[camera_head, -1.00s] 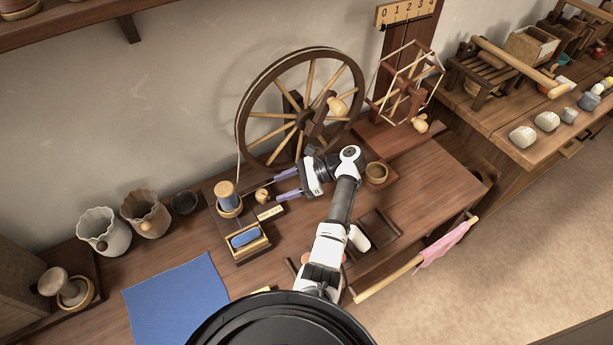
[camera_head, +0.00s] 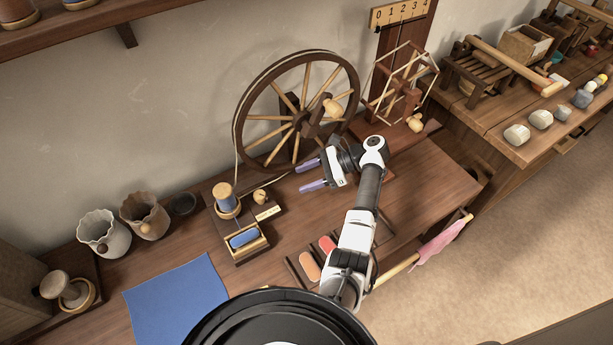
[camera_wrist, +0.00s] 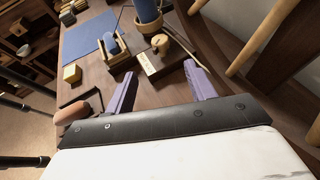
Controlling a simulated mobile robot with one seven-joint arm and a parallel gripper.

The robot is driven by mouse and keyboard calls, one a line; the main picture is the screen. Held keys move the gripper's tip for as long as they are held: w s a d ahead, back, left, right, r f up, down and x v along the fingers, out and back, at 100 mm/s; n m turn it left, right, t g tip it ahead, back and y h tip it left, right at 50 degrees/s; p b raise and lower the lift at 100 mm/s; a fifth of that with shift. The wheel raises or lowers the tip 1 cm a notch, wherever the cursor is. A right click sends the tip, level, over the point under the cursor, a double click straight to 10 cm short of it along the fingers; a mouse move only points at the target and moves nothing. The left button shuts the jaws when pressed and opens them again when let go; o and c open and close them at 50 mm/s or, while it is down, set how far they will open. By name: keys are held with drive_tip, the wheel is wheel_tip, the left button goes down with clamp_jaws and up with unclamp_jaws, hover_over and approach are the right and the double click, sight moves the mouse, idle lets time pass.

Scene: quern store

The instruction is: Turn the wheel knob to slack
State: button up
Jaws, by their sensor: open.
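A small round wooden knob (camera_head: 260,196) stands on the dark base of the spinning wheel (camera_head: 300,118), beside a pale label plate (camera_head: 268,213) whose words are too small to read. The knob also shows in the wrist view (camera_wrist: 160,42), behind the label plate (camera_wrist: 148,63). A larger pale wooden handle (camera_head: 333,108) sits on the wheel's crank. My gripper (camera_head: 306,176) is open and empty, to the right of the small knob and apart from it, below the wheel. Its two purple fingers point toward the knob in the wrist view (camera_wrist: 160,72).
A blue-wound spool (camera_head: 224,196) and a tray with a blue roll (camera_head: 244,238) stand close left of the knob. A blue cloth (camera_head: 178,300) lies front left. Two fluted pots (camera_head: 104,232) stand at the wall. A reel (camera_head: 400,85) stands right of the wheel.

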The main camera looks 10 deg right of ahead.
drive_tip(key=m+t+b, duration=0.2)
drive_tip(key=b, duration=0.1)
approach(261, 195)
drive_tip(key=shift+w+a+f+h, duration=0.1)
drive_tip(key=shift+w+f+h, duration=0.05)
drive_tip(key=shift+w+f, duration=0.3)
drive_tip(key=shift+w+a+f+h, duration=0.15)
drive_tip(key=shift+w+f, duration=0.1)
drive_tip(key=shift+w, duration=0.3)
drive_tip(key=a+m+t+b, duration=0.1)
drive_tip(key=s+a+f+m+t+h+b, duration=0.1)
drive_tip(key=shift+a+t, duration=0.1)
drive_tip(key=shift+t, duration=0.3)
drive_tip(key=s+m+t+b, duration=0.1)
drive_tip(key=s+m+t+h+b, duration=0.1)
drive_tip(key=s+m, duration=0.1)
drive_tip(key=s+m+t+h+b, duration=0.1)
drive_tip(key=shift+s+a+r+t, duration=0.2)
drive_tip(key=shift+s+a+t, duration=0.1)
drive_tip(key=shift+s+a, duration=0.05)
drive_tip(key=s+r+m+t+h+b, duration=0.2)
drive_tip(key=s+r+m+h, duration=0.1)
drive_tip(key=s, duration=0.1)
drive_tip(key=p+x, duration=0.1)
drive_tip(key=x, duration=1.2)
drive_tip(key=shift+r, duration=0.15)
